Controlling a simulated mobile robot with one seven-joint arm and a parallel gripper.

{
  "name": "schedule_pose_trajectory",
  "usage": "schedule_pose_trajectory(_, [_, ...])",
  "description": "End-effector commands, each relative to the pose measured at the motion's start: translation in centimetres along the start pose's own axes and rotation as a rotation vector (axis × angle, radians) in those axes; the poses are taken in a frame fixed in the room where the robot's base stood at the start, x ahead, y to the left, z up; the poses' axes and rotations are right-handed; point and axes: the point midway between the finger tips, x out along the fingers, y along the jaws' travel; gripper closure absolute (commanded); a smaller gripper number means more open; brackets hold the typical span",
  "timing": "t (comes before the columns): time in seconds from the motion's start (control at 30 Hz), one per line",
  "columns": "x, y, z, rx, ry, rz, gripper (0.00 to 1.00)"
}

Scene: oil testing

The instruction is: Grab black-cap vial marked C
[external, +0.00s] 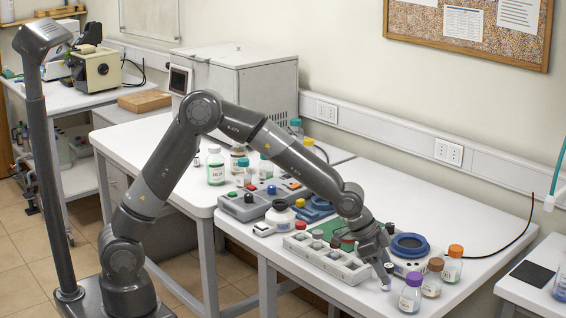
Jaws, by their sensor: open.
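My gripper (385,279) points down over the front right end of a pale grey rack (350,272) on the white table. Its jaws are open, and its fingers are small and partly blurred together. The rack holds several small vials with caps of different colours in its slots. A small dark cap (389,227) shows just behind my wrist. No letter C can be read on any vial, so I cannot tell which one is marked C. My gripper and wrist hide part of the rack's right end.
A blue-ringed white device (410,246) stands close behind my gripper. Bottles with purple (411,293), brown (433,278) and orange (453,264) caps stand to its right. A green mat (330,229) lies behind the rack. The table's back right is clear except for a black cable.

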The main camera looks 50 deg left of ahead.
Motion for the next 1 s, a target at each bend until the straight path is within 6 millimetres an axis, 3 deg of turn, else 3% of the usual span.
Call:
schedule_pose_trajectory(0.2, [2.9, -0.2, -0.2, -0.001, -0.001, 0.001, 0.47])
schedule_pose_trajectory(0.53, [3.4, -0.3, -0.2, -0.001, 0.001, 0.000, 0.48])
schedule_pose_trajectory(1.0, [3.4, -0.3, -0.2, -0.001, 0.001, 0.000, 0.86])
